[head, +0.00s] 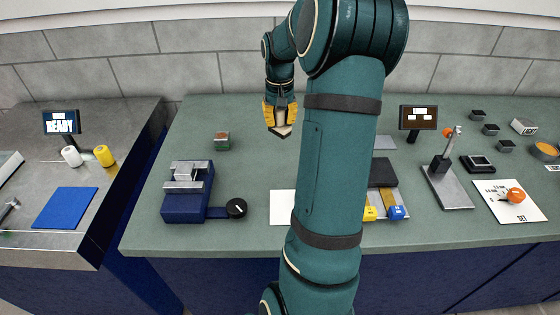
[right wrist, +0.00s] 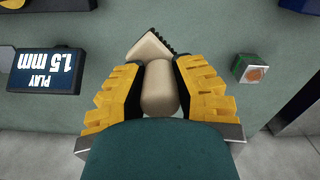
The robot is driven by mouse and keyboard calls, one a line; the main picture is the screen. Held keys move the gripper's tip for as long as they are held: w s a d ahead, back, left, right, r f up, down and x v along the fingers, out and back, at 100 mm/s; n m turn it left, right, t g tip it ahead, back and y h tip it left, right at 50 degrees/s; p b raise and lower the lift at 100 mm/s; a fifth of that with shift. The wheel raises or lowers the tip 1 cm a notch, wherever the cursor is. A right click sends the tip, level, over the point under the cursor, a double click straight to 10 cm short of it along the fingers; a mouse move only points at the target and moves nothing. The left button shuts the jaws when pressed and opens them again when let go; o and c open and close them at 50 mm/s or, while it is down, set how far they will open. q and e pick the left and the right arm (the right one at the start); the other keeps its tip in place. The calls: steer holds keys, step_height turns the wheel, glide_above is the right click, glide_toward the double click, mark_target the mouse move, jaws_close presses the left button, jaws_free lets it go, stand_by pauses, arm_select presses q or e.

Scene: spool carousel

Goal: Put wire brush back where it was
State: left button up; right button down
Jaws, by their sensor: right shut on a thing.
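The wire brush (head: 283,132) has a cream handle and dark bristles. My right gripper (head: 280,115), with yellow fingers, is shut on it above the back of the green worktop, left of my forearm in the head view. In the right wrist view, the brush handle (right wrist: 158,88) sits between both fingers of the right gripper (right wrist: 160,85). Its head with dark bristles points to the top of that view, tilted. I cannot tell its exact height above the worktop. My left gripper is not in view.
A white sheet (head: 282,207) lies in front. My forearm hides part of the worktop. A display (head: 418,116) stands right.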

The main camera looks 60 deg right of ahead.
step_height(320, 180, down, 10)
steer(key=shift+r+b, duration=0.1)
steer(key=shift+b, duration=1)
steer(key=c, duration=0.9)
jaws_free()
steer(key=shift+o, duration=0.2)
step_height(320, 180, up, 12)
steer(key=p, duration=0.2)
steer(key=shift+p, duration=0.35)
